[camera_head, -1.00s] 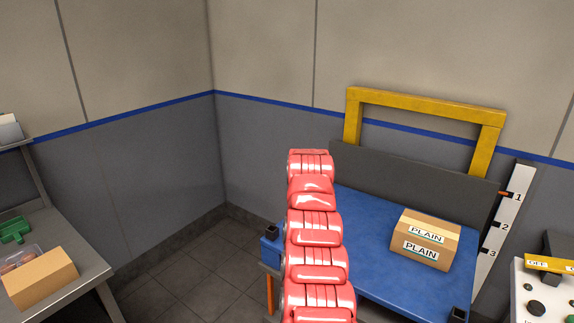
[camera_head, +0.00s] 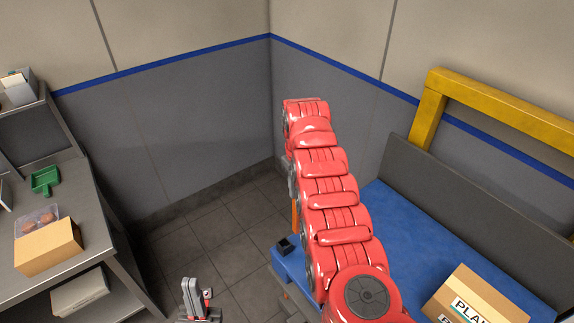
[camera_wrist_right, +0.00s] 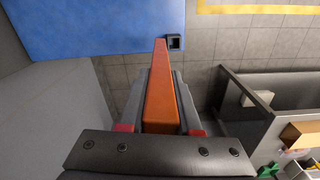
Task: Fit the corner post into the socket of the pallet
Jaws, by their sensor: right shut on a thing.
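The orange corner post (camera_wrist_right: 162,95) is held between the fingers of my right gripper (camera_wrist_right: 160,100). In the head view the post (camera_head: 296,214) shows as a short upright strip, partly hidden by my red right arm. The blue pallet (camera_head: 395,215) lies beyond that arm; it also shows in the wrist view (camera_wrist_right: 100,25). A dark square socket (camera_head: 285,246) sits at its near left corner. In the wrist view the socket (camera_wrist_right: 174,42) appears just right of the post's far end, apart from it. My left gripper (camera_head: 193,298) is low in the head view, its fingers close together.
A cardboard box (camera_head: 475,298) sits on the pallet at the right. A yellow frame (camera_head: 430,115) and a dark upright panel (camera_head: 450,190) stand behind. Floor between is clear.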

